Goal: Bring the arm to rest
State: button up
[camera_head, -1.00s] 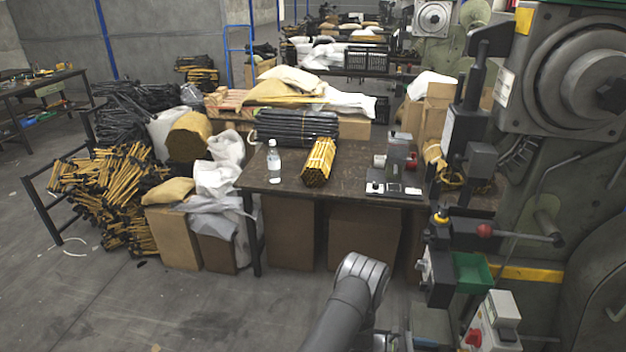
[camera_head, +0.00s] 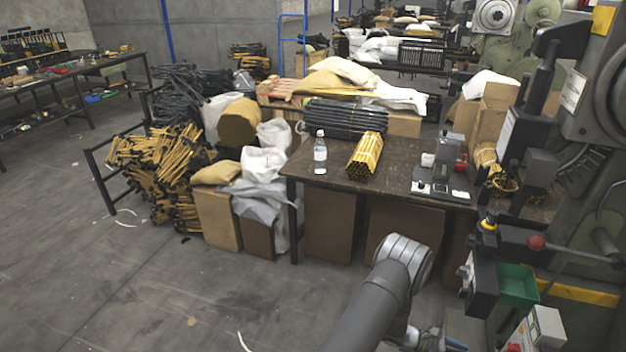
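My arm (camera_head: 385,290) rises from the bottom edge, with its rounded grey joint in front of the worktable (camera_head: 330,184). It looks clear of the table, with floor around it. A small part of metal and blue shows beside it at the bottom edge, too cut off to identify. My gripper cannot be made out in this view. Nothing held is seen.
The rivet press (camera_head: 590,150) stands close on the right, with a red-knobbed lever (camera_head: 537,243) and green bin (camera_head: 517,285). The table carries a bottle (camera_head: 320,153) and a yellow rod bundle (camera_head: 366,156). Floor at left (camera_head: 130,290) is mostly open.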

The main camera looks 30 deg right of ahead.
jog(key=s+d+r+m+t+y, duration=0.1)
jog(key=s+d, duration=0.4)
jog(key=s, duration=0.1)
jog(key=shift+r+m+t, duration=0.15)
jog(key=shift+m+t, duration=0.15)
